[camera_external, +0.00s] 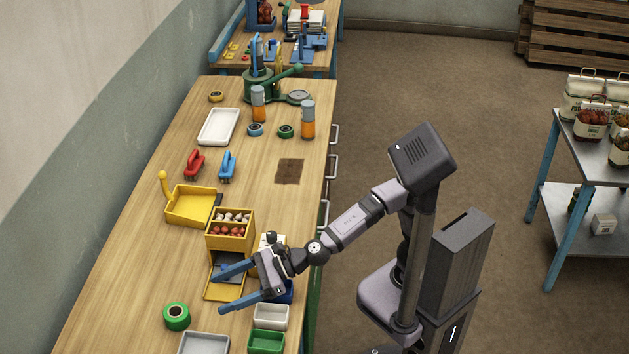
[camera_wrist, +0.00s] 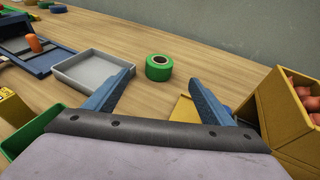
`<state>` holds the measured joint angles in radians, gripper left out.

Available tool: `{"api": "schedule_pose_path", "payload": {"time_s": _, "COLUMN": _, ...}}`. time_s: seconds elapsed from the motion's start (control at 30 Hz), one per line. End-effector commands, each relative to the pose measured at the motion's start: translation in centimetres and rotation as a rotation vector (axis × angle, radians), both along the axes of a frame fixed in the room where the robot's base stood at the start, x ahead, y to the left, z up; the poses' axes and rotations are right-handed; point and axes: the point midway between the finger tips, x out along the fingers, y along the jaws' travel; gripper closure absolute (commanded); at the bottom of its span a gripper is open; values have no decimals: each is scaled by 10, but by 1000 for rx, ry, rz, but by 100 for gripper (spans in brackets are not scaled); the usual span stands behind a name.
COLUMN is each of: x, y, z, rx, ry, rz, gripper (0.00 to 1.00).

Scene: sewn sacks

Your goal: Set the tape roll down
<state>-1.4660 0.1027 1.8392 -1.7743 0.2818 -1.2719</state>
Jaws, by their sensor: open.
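A large green tape roll (camera_external: 176,316) lies flat on the wooden bench near its left front side. It also shows in the wrist view (camera_wrist: 158,67), beyond my fingertips and near the middle. My gripper (camera_external: 223,293) is open, its two blue fingers spread and pointing left towards the roll. In the wrist view the space between the fingers (camera_wrist: 160,84) is empty, and the roll is apart from both. Smaller rolls lie farther back: a yellow one (camera_external: 216,96), a blue one (camera_external: 255,130) and another green one (camera_external: 286,131).
A yellow bin (camera_external: 230,242) with red and white contents stands just behind my gripper. A grey tray (camera_external: 204,344), a white box (camera_external: 271,317) and a green box (camera_external: 267,342) are in front. Bare bench surrounds the large roll.

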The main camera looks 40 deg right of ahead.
Motion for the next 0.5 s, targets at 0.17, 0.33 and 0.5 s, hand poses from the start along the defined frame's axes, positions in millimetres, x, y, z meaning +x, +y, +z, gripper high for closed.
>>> {"api": "schedule_pose_path", "payload": {"time_s": 0.17, "x": 0, "y": 0, "z": 0, "rx": 0, "ry": 0, "rz": 0, "gripper": 24}}
{"api": "schedule_pose_path", "payload": {"time_s": 0.33, "x": 0, "y": 0, "z": 0, "rx": 0, "ry": 0, "rz": 0, "gripper": 24}}
{"api": "schedule_pose_path", "payload": {"time_s": 0.5, "x": 1, "y": 3, "z": 3, "rx": -6, "ry": 3, "rz": -8, "gripper": 24}}
